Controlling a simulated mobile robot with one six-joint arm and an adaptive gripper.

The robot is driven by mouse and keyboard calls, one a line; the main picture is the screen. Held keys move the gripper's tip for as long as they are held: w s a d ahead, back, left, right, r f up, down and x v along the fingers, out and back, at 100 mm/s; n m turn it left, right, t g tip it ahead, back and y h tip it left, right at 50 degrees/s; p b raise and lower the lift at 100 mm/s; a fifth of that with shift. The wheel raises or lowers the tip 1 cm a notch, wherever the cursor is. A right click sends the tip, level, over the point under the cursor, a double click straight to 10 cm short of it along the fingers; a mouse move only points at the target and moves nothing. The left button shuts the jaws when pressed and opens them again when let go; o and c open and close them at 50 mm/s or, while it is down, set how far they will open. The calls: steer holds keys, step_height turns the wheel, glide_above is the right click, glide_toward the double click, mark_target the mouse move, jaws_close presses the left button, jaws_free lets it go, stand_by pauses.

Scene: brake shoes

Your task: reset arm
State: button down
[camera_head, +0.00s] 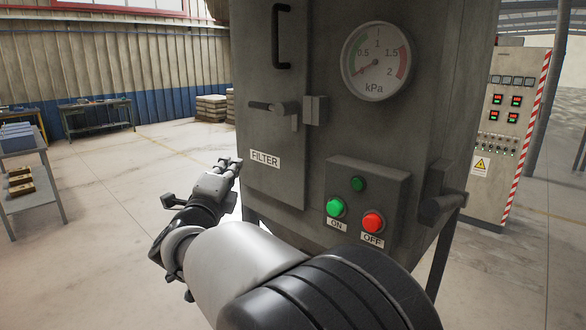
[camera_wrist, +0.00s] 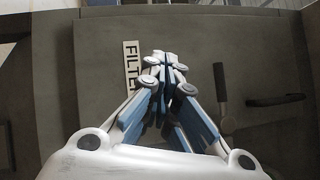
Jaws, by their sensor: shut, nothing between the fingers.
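My gripper (camera_head: 232,163) is shut and empty in front of the lower left of a grey filter cabinet (camera_head: 300,200). In the wrist view my gripper (camera_wrist: 163,58) has its fingers together, close to the FILTER label (camera_wrist: 132,75) on the cabinet door. In the head view the label (camera_head: 265,159) is just right of and slightly above the fingertips. I cannot tell whether the fingers touch the door. The door latch lever (camera_head: 272,107) points left, and it also shows in the wrist view (camera_wrist: 222,100). My arm crosses the lower middle of the head view.
A gauge (camera_head: 376,60), a green ON button (camera_head: 335,207) and a red OFF button (camera_head: 373,222) are on the cabinet. A control panel (camera_head: 508,120) stands at the right. Work tables (camera_head: 97,117) stand at the left. The floor between them is open.

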steer(key=s+d+r+n+g+y, duration=0.1)
steer(key=s+d+n+g+y, duration=0.5)
steer(key=d+n, duration=0.6)
steer(key=s+d+f+n+g+h, duration=0.1)
steer(key=s+d+f+n+g, duration=0.2)
steer(key=s+d+f, duration=0.4)
steer(key=s+d+f+n+g+h, duration=0.2)
steer(key=s+d+f, duration=0.5)
steer(key=s, duration=0.9)
steer(key=s+d+f+n+g+h, duration=0.2)
steer(key=s+d+f+n+g, duration=0.2)
steer(key=s+d+f, duration=0.3)
steer(key=s+d, duration=0.1)
steer(key=s, duration=0.3)
steer(key=shift+s+d+f+g, duration=0.15)
steer(key=shift+s+d+g, duration=0.1)
steer(key=shift+s+g, duration=0.1)
steer(key=c, duration=2.3)
jaws_free()
